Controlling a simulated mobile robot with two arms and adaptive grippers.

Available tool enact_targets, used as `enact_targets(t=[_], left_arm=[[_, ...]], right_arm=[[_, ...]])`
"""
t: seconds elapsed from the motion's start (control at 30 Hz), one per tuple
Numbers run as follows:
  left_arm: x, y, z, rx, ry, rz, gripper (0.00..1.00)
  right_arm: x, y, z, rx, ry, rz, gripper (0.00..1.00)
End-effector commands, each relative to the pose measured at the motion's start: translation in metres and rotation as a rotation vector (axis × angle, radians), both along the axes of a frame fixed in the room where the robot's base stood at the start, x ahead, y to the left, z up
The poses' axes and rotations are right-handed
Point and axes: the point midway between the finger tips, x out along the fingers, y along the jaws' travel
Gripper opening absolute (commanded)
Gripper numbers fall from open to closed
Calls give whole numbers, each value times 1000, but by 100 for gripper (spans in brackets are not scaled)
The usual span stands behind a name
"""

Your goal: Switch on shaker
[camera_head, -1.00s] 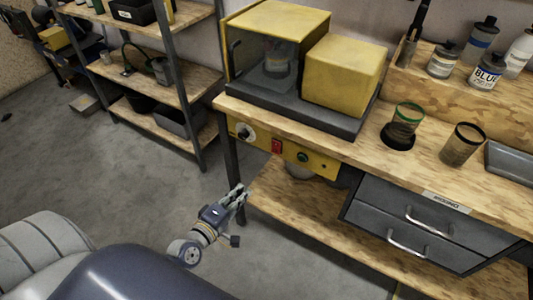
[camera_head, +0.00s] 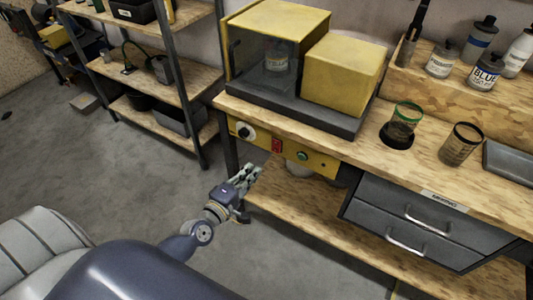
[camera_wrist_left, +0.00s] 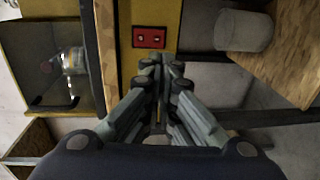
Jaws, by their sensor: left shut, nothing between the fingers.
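The shaker (camera_head: 285,60) is a yellow machine on a dark base on the wooden bench, with a clear-fronted chamber holding a can (camera_head: 277,60). Its yellow control panel (camera_head: 320,162) hangs below the bench edge, with a black-and-white dial (camera_head: 245,131), a red switch (camera_head: 277,146) and a green button (camera_head: 302,155). My left gripper (camera_head: 256,172) is shut and empty, below and a little left of the red switch, apart from it. In the left wrist view the red switch (camera_wrist_left: 149,37) is just beyond the fingertips (camera_wrist_left: 164,66). My right gripper is not in view.
A bench shelf (camera_head: 330,215) lies below the panel, with a pale container (camera_wrist_left: 243,31) beside the panel in the wrist view. A dark bench leg (camera_head: 231,155) stands left of the gripper. Drawers (camera_head: 415,215) are to the right.

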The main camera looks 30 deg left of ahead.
Motion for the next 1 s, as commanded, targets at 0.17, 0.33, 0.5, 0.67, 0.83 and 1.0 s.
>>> enact_targets(t=[0.17, 0.33, 0.5, 0.67, 0.83, 1.0], left_arm=[[32, -3, -2, -1, -3, 1, 0], [60, -5, -6, 1, -2, 0, 0], [81, -6, -9, 1, -2, 0, 0], [91, -7, -11, 0, -1, 0, 0], [94, -8, -12, -1, 0, 0, 0], [94, -8, -12, -1, 0, 0, 0]], right_arm=[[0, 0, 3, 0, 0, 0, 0], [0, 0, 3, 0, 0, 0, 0], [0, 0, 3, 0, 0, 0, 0], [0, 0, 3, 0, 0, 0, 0], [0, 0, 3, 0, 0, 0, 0], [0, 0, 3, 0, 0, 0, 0]])
